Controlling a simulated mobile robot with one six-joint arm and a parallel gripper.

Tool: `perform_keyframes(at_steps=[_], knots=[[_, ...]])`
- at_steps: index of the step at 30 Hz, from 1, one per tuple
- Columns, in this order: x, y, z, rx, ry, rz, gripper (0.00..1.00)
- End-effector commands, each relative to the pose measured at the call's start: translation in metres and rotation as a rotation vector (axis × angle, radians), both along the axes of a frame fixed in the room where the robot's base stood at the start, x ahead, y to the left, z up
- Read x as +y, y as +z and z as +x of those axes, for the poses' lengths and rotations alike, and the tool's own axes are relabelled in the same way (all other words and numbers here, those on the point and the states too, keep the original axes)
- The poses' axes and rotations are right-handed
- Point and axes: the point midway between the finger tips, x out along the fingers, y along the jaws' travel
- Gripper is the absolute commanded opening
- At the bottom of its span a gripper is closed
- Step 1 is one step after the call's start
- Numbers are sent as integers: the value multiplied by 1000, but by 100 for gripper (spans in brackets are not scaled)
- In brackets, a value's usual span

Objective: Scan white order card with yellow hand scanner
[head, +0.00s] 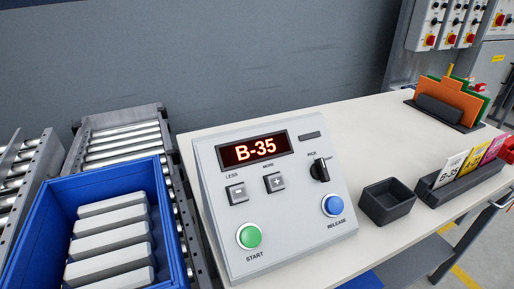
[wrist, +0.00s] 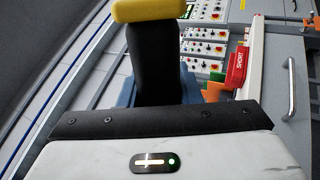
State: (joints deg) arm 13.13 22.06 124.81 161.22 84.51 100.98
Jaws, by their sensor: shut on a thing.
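The white order card (head: 450,170), marked B-35, stands upright at the left end of a dark card rack (head: 434,197) on the right of the bench in the head view. In the wrist view, my gripper (wrist: 156,95) is shut on the yellow hand scanner (wrist: 150,10); its black handle (wrist: 155,60) rises between the bluish fingers and its yellow head is cut by the top edge. My gripper and the scanner are not in the head view. I cannot make out the white card in the wrist view, where a red SHORT card (wrist: 237,68) shows.
A console (head: 290,225) displays B-35, with a green START and a blue RELEASE button. An empty dark bin (head: 386,205) sits between console and rack. Yellow and pink cards stand behind the white one. A blue tote (head: 30,235) with several grey blocks is at left.

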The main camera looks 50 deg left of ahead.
Motion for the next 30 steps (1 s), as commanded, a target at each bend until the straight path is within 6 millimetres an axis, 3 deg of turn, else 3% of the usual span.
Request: perform_keyframes(at_steps=[7, 21, 30], knots=[[-6, 0, -2, -1, -1, 0, 3], [-70, 1, -22, -1, -3, -1, 3], [-76, 1, -25, -1, 1, 0, 3]])
